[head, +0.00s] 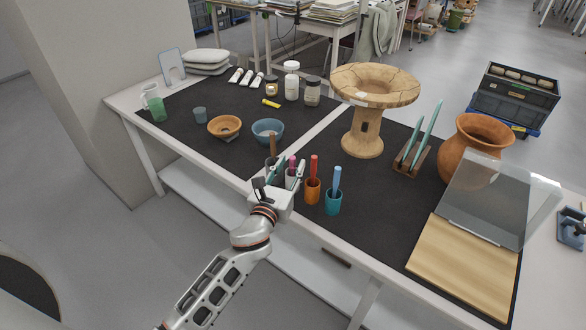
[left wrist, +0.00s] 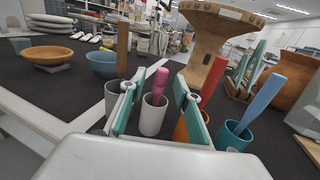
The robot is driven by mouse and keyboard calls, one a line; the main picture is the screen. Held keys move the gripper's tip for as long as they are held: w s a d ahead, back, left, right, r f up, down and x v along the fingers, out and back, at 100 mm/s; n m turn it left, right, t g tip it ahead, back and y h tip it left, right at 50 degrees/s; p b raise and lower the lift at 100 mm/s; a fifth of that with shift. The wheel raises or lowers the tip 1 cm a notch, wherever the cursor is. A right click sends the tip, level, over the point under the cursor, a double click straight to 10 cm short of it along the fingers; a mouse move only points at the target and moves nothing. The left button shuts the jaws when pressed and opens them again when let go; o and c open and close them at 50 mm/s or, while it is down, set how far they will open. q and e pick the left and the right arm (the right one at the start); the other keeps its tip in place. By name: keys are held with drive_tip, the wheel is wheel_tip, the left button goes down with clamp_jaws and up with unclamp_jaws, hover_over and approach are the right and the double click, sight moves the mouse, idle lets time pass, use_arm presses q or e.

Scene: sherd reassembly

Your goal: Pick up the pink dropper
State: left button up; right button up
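The pink dropper (left wrist: 158,84) stands upright in a white cup (left wrist: 153,117) in the left wrist view, leaning slightly. In the head view the dropper's pink top (head: 292,161) shows beside my fingers, above the partly hidden cup (head: 291,180). My left gripper (left wrist: 160,77) is open, with one teal-padded finger to each side of the dropper in the wrist view. The fingers look apart from it; how far it reaches between them I cannot tell. The left gripper (head: 286,170) reaches in over the table's front edge in the head view. My right gripper is not in view.
A grey cup (left wrist: 113,97) with a brown stick stands left of the white cup. An orange cup (head: 312,191) with a red stick and a teal cup (head: 333,203) with a blue one stand close right. A blue bowl (head: 267,131) and a wooden stand (head: 362,136) are behind.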

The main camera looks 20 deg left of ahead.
use_arm(q)
drive_tip(key=shift+w, duration=1.05)
drive_tip(key=c, duration=0.9)
